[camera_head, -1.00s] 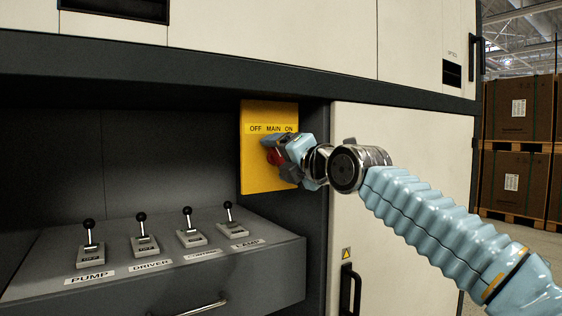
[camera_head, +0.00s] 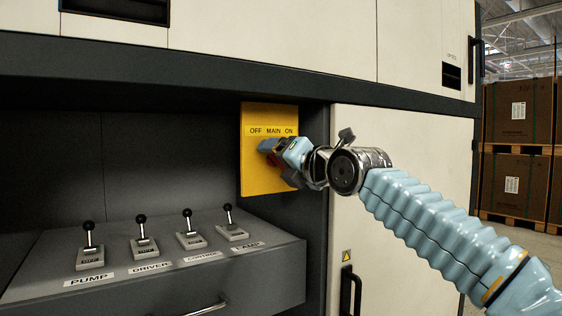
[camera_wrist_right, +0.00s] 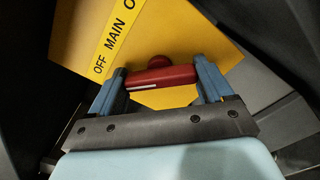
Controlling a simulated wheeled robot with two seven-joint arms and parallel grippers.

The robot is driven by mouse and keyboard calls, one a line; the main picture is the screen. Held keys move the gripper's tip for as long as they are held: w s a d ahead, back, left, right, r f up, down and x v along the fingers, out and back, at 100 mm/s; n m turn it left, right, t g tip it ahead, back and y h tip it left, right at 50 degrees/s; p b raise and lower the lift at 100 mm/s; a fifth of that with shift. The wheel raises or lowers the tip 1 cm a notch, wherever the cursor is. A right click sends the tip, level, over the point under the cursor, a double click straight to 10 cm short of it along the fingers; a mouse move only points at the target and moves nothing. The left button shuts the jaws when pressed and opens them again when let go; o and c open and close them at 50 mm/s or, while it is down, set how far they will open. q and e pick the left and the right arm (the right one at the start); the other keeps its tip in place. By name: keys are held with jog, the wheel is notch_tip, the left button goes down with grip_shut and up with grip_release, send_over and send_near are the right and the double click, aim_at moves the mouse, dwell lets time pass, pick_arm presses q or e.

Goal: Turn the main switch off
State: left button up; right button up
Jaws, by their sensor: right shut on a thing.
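The yellow main switch plate (camera_head: 262,183) is on the dark recess wall, lettered OFF, MAIN, ON from left to right. In the right wrist view the plate (camera_wrist_right: 185,30) looks tilted, with OFF at its lower left. The red switch handle (camera_wrist_right: 160,78) sits between the two blue fingers of my right gripper (camera_wrist_right: 160,70), which is shut on it. The handle lies at a slant to the row of letters. In the head view my right gripper (camera_head: 276,149) covers most of the handle. My left gripper is not in view.
Several black-knobbed levers stand on a grey console below left, among them PUMP (camera_head: 90,247) and DRIVER (camera_head: 145,243). The recess has a dark overhang (camera_head: 200,72) above. A pale cabinet door (camera_head: 400,130) is to the right. Cartons on pallets (camera_head: 517,185) stand far right.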

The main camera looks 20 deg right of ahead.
jog(key=o, duration=1)
jog(key=shift+f, duration=0.1)
jog(key=shift+c, duration=0.2)
jog(key=b+v, duration=0.5)
jog(key=v, duration=0.8)
jog(key=shift+s+d, duration=0.2)
jog(key=shift+s, duration=0.1)
